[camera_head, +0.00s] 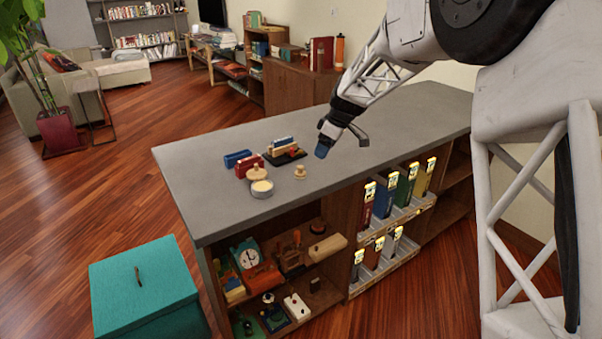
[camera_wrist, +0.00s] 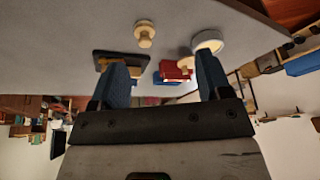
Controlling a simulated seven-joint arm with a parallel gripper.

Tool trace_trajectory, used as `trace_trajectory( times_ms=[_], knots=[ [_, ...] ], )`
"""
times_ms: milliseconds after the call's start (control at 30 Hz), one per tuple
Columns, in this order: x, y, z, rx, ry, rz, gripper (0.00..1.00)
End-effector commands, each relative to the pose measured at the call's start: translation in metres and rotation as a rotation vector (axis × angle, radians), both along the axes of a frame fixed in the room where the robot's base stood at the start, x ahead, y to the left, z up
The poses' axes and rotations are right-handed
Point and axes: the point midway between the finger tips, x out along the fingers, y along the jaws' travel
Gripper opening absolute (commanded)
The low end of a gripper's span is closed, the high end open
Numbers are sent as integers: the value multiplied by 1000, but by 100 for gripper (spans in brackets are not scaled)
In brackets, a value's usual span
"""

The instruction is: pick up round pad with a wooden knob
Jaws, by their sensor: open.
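A small pale wooden piece with a round base and a knob (camera_head: 300,172) stands upright on the grey counter top. It also shows near the top of the wrist view (camera_wrist: 145,34). A second pale round wooden piece with a knob-like top (camera_head: 257,173) stands to its left, beside a round whitish tin (camera_head: 262,189); I cannot tell for sure which one is the named pad. My gripper (camera_head: 343,144) is open and empty, above the counter, to the upper right of the first piece. Its blue fingers (camera_wrist: 163,70) are apart in the wrist view, touching nothing.
A red block (camera_head: 249,165), a blue block (camera_head: 237,158) and a dark tray (camera_head: 287,157) with small items are behind the wooden pieces. The counter (camera_head: 410,115) is clear at right. A teal box (camera_head: 145,285) stands on the floor.

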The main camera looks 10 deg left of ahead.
Motion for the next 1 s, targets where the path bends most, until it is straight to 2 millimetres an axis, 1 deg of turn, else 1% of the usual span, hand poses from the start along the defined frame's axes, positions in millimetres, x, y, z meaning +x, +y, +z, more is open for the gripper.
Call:
trace_trajectory(
  times_ms=[33, 100, 200, 300, 400, 533, 867, 1000],
  knots=[
    [10, 10, -10, 4, -2, 27, 71],
    [22, 22, -21, 13, -10, 65, 71],
    [36, 38, -35, 22, -20, 115, 71],
    [46, 50, -45, 32, -28, 151, 71],
    [52, 57, -52, 36, -34, 175, 71],
    [55, 61, -55, 39, -38, 188, 71],
    [55, 61, -56, 39, -37, 189, 71],
    [55, 64, -63, 39, -36, 189, 71]
  ],
)
